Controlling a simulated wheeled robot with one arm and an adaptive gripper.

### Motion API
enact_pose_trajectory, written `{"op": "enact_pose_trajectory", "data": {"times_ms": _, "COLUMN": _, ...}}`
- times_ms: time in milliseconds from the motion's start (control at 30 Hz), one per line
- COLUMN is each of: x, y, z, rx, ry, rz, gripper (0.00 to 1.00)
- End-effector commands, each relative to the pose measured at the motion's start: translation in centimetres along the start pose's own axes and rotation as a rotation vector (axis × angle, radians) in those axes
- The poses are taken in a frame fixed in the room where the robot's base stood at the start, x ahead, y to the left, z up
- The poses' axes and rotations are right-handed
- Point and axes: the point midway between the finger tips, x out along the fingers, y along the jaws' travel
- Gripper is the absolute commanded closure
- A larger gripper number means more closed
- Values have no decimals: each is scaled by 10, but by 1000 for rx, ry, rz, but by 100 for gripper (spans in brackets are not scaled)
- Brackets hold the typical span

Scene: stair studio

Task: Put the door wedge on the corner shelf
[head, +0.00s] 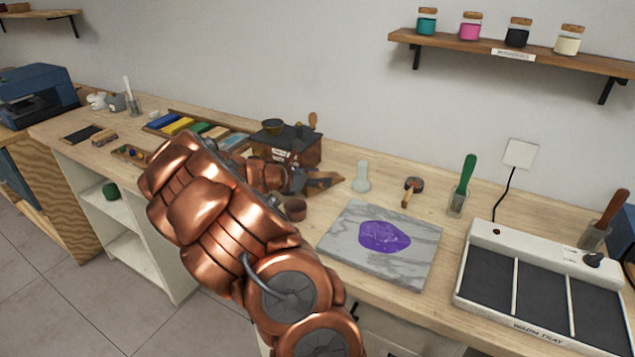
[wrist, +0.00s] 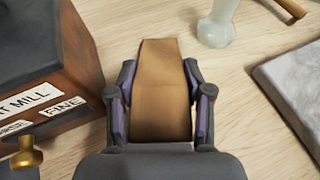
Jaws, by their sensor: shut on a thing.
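The door wedge is a brown wooden wedge (wrist: 160,92) between my gripper's two fingers in the wrist view. It also shows in the head view (head: 324,181), in front of the grinding mill. My gripper (head: 303,180) is shut on its sides, with the fingertips (wrist: 160,95) at its left and right. I cannot tell whether the wedge touches the bench. A wooden wall shelf (head: 38,17) is at the far upper left, and another wall shelf (head: 550,54) carries several corked jars at upper right. Neither is clearly marked as the corner shelf.
The mill box (wrist: 45,100) stands close left of my gripper. A glass muller (head: 361,177) and a marble slab (head: 345,245) with purple paste are to the right. A warm tray (head: 479,266) is farther right. My arm hides part of the bench.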

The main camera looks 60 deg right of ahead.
Motion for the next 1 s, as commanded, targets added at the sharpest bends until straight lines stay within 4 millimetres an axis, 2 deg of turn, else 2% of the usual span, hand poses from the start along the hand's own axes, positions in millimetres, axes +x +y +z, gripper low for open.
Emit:
{"op": "enact_pose_trajectory", "data": {"times_ms": 33, "x": 0, "y": 0, "z": 0, "rx": 0, "ry": 0, "rz": 0, "gripper": 84}}
{"op": "enact_pose_trajectory", "data": {"times_ms": 133, "x": 0, "y": 0, "z": 0, "rx": 0, "ry": -1, "rz": 0, "gripper": 95}}
{"op": "enact_pose_trajectory", "data": {"times_ms": 400, "x": -3, "y": 0, "z": 7, "rx": 2, "ry": 0, "rz": 0, "gripper": 95}}
{"op": "enact_pose_trajectory", "data": {"times_ms": 800, "x": -29, "y": 1, "z": 68, "rx": 4, "ry": 1, "rz": 3, "gripper": 95}}
{"op": "enact_pose_trajectory", "data": {"times_ms": 1000, "x": -37, "y": 0, "z": 89, "rx": 3, "ry": -1, "rz": 1, "gripper": 95}}
